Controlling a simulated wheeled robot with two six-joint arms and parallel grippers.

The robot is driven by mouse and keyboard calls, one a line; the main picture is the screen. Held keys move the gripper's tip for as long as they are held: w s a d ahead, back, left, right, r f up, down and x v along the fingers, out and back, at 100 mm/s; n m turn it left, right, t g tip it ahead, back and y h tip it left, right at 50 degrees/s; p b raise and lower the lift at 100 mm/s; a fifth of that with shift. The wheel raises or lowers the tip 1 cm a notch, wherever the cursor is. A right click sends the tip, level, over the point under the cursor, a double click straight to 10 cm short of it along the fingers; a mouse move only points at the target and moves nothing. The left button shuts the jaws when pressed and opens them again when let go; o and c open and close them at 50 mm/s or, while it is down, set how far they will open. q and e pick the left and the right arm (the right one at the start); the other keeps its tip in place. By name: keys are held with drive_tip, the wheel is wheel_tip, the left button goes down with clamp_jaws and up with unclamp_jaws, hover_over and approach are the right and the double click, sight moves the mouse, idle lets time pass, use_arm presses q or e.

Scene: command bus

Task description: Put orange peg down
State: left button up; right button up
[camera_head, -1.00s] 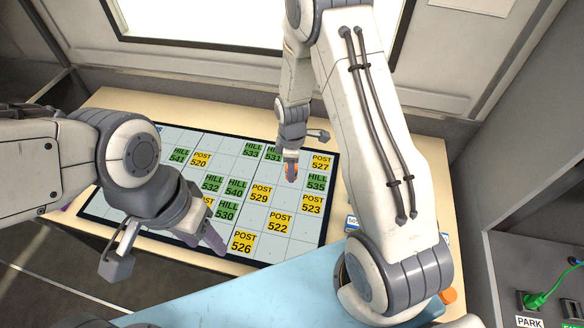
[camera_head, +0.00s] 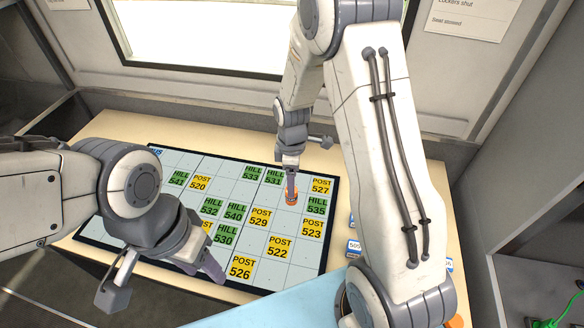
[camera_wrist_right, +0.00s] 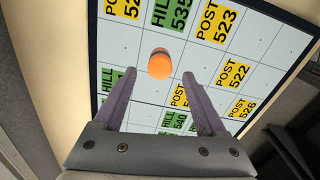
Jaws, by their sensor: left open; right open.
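The board bears several green HILL and yellow POST tiles, with blank squares between. A pale wooden table (camera_head: 115,125) surrounds it. Small labelled blocks (camera_head: 354,247) lie right of the board. A light blue surface (camera_head: 290,305) is in front.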

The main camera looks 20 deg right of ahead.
wheel_tip(320, 180, up, 6)
drive_tip(key=f, duration=0.1)
drive_tip(key=s+a+r+m, duration=0.2)
drive_tip(key=s+a+r, duration=0.55)
drive_tip(key=a, duration=0.25)
drive_tip(key=s+a+r+m, duration=0.1)
drive_tip(key=s+a+m, duration=0.1)
drive_tip(key=s, duration=0.6)
drive_tip(key=s+a+r+m+y, duration=0.1)
drive_tip(key=s+a+r, duration=0.1)
drive_tip(key=s, duration=0.6)
drive_tip(key=shift+s+m, duration=0.15)
drive_tip(key=shift+m, duration=0.25)
